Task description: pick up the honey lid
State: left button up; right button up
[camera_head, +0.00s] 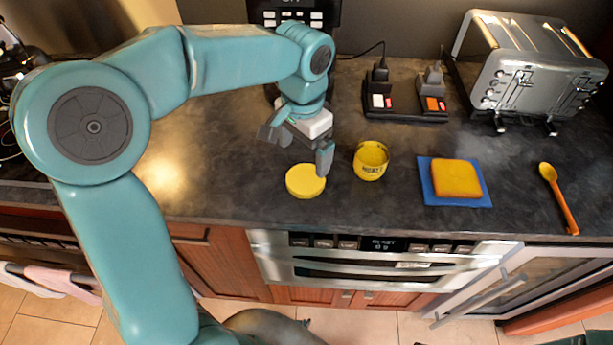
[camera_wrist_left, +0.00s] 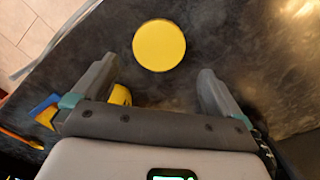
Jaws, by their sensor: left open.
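The honey lid (camera_head: 305,181) is a flat yellow disc lying on the dark countertop. In the left wrist view the lid (camera_wrist_left: 159,45) shows ahead of the fingertips, between their lines and touching neither. My left gripper (camera_head: 297,150) is open and empty, just behind and above the lid. Its two fingers also show wide apart in the left wrist view (camera_wrist_left: 158,75). The yellow honey jar (camera_head: 370,161) stands open to the right of the lid; part of it shows behind a finger in the left wrist view (camera_wrist_left: 120,95). My right gripper is not in view.
A yellow sponge (camera_head: 456,178) lies on a blue cloth (camera_head: 482,202) to the right. A yellow and orange spoon (camera_head: 560,197) lies farther right. A toaster (camera_head: 530,70) and a power strip (camera_head: 405,108) stand at the back. The counter's front edge is close to the lid.

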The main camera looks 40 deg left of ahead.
aim_at(303, 180)
pick_arm(q)
jog(key=shift+f, duration=0.85)
jog(key=shift+s+f, duration=0.3)
jog(key=shift+f, duration=0.3)
notch_tip(303, 180, down, 5)
jog(key=shift+f, duration=0.15)
jog(key=shift+c, duration=0.9)
jog(key=c, duration=0.8)
jog(key=shift+w, duration=0.1)
notch_tip(303, 180, up, 20)
jog(key=shift+r+p, duration=0.1)
jog(key=shift+p, duration=0.85)
